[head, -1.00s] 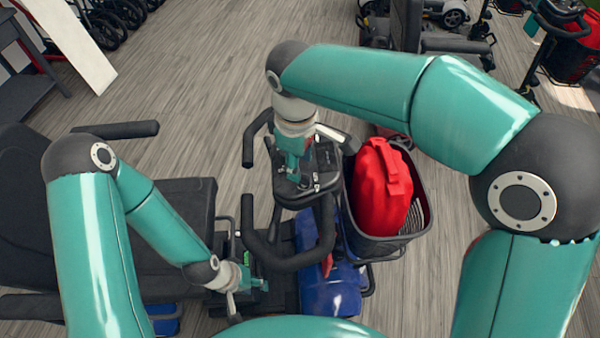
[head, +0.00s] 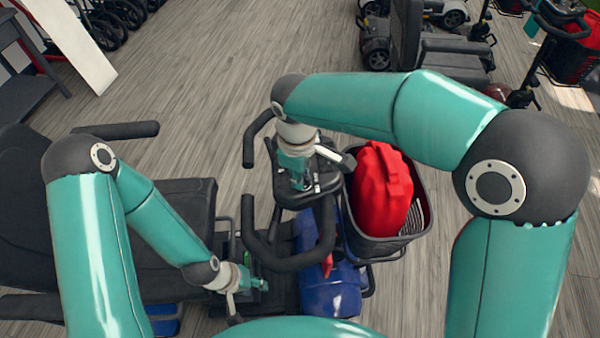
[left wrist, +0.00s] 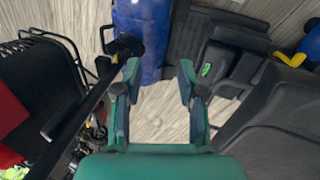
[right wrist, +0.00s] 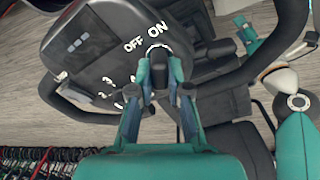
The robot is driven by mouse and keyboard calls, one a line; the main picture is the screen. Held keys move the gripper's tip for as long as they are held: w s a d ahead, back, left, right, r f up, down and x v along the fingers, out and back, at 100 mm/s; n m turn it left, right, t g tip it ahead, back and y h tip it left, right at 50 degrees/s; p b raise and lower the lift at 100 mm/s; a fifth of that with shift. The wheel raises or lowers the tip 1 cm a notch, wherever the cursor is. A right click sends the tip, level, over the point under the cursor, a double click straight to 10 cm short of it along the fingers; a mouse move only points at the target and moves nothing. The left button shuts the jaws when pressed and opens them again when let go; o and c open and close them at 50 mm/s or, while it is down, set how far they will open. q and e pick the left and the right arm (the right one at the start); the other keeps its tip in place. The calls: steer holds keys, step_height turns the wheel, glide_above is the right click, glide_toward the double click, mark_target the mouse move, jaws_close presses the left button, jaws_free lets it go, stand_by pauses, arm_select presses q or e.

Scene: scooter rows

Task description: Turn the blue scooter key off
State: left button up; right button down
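The blue scooter (head: 330,288) stands in front of me, with its dark control console (head: 318,188) between the handlebars. In the right wrist view, the console (right wrist: 92,50) shows the words OFF and ON by a pale ring around the key switch. My right gripper (head: 297,183) is at the console.
A front basket (head: 385,245) holding a red bag (head: 380,190) is right of the console. The black handlebar (head: 300,262) loops close below my right gripper. A black seat (head: 180,215) is at left. Other scooters (head: 425,45) stand behind, with open floor between.

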steer(key=shift+r+n, duration=0.1)
steer(key=shift+n, duration=0.2)
steer(key=shift+r+n+p, duration=0.1)
steer(key=shift+n+p, duration=0.6)
steer(key=shift+p, duration=0.15)
steer(key=n+p, duration=0.2)
steer(key=n, duration=0.1)
steer(key=shift+n+g, duration=0.3)
steer(key=shift+g, duration=0.1)
steer(key=n+p, duration=0.2)
steer(key=n, duration=0.1)
steer(key=shift+s, duration=0.1)
steer(key=shift+n+g+p, duration=0.3)
steer(key=shift+n+p, duration=0.4)
steer(key=shift+n, duration=0.9)
steer(key=c, duration=1.1)
jaws_free()
